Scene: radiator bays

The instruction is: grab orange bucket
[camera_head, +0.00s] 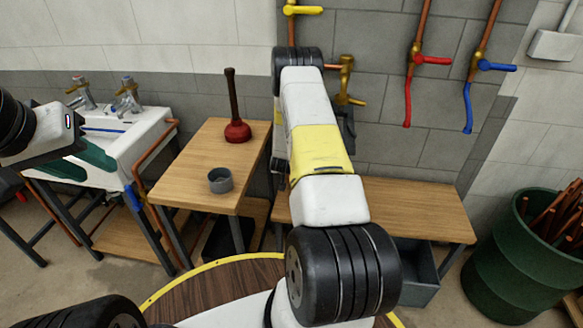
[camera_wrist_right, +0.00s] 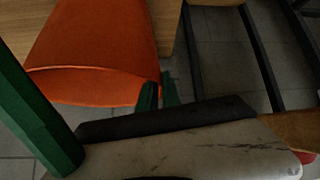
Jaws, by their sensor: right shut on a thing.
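The orange bucket (camera_wrist_right: 95,55) fills the upper left of the right wrist view, by a wooden edge. It does not show in the head view. My right gripper (camera_wrist_right: 105,105) has its green fingers on either side of the bucket and is shut on it; the exact contact is partly hidden. In the head view my right arm reaches away through the middle and hides what is behind it. My left gripper (camera_head: 98,174) is at the left, in front of the sink, with its green fingers apart and nothing seen between them.
A plunger (camera_head: 237,130) and a grey cup (camera_head: 220,180) stand on the left table (camera_head: 190,160). A low wooden bench (camera_head: 420,208) runs along the wall, with a grey bin (camera_head: 415,270) below. A green barrel (camera_head: 510,265) of pipes stands right. The sink (camera_head: 145,135) is left.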

